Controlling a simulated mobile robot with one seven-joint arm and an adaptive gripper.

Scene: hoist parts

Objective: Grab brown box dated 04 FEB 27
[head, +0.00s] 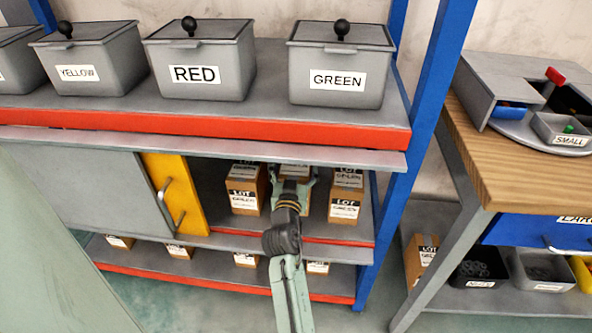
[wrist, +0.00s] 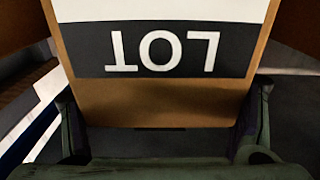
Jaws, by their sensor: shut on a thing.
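A brown box (head: 293,170) with a white label stands in the middle of the row on the middle shelf, partly hidden by my arm. My gripper (head: 291,190) is at its front and shut on it. In the wrist view the brown box (wrist: 165,108) fills the space between the two fingers, with an upside-down black LOT band on its face. The date on it is out of view there and too small to read in the head view. Similar LOT boxes stand to the left (head: 244,190) and right (head: 345,195); their dates are unreadable.
A yellow sliding panel (head: 175,195) with a handle stands left of the boxes. Blue uprights (head: 395,190) and the red-edged shelf (head: 210,122) with grey bins above bound the opening. More boxes (head: 181,252) sit on the lower shelf. A wooden bench (head: 505,170) is at right.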

